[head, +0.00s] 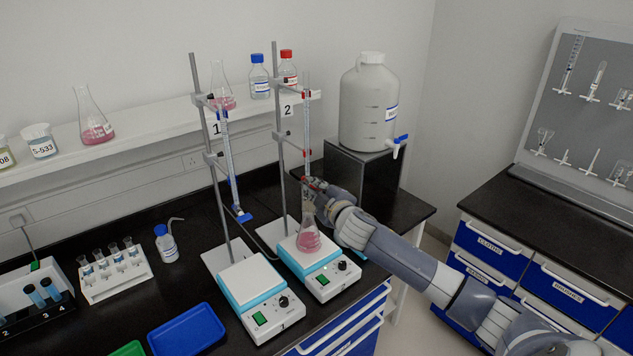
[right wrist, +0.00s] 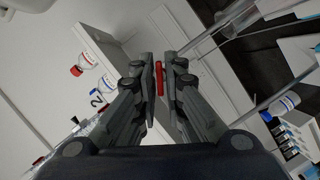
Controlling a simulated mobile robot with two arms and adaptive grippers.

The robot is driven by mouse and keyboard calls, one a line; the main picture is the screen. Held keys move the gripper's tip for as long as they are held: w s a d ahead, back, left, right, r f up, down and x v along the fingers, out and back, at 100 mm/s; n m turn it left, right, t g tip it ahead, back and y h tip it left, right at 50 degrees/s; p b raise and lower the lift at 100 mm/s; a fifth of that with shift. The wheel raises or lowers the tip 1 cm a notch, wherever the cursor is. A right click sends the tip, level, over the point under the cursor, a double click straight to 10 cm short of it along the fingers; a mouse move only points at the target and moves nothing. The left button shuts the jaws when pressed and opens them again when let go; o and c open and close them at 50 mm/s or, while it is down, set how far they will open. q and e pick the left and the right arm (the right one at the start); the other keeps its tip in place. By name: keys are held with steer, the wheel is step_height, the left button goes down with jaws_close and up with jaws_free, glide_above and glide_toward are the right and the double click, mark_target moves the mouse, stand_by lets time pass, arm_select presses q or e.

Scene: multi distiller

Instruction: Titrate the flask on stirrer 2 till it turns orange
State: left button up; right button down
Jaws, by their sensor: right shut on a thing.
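The conical flask (head: 308,240) holds pink liquid and stands on stirrer 2 (head: 320,282), a white and blue plate on the right of the pair. Burette 2 (head: 306,135) is clamped upright on its stand above the flask, by the label 2. My right gripper (head: 310,187) is at the lower end of burette 2. In the right wrist view its fingers (right wrist: 165,80) are closed on the red stopcock handle (right wrist: 159,78). The fingers partly hide the stopcock in the head view. My left gripper is not in view.
Stirrer 1 (head: 261,301) and blue-tapped burette 1 (head: 229,155) stand to the left. A large white carboy (head: 368,105) is on a black block behind my right arm. A blue tray (head: 186,331) and a vial rack (head: 114,274) lie further left.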

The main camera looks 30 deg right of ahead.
steer(key=shift+f, duration=0.15)
steer(key=m+p, duration=0.2)
steer(key=p, duration=0.1)
steer(key=shift+r+g+y, duration=0.3)
steer(key=shift+r+g, duration=0.05)
steer(key=shift+g, duration=0.05)
steer(key=shift+f+m+p, duration=0.2)
steer(key=shift+m+p, duration=0.2)
steer(key=shift+p, duration=0.1)
steer(key=shift+f+y, duration=0.15)
steer(key=shift+y, duration=0.15)
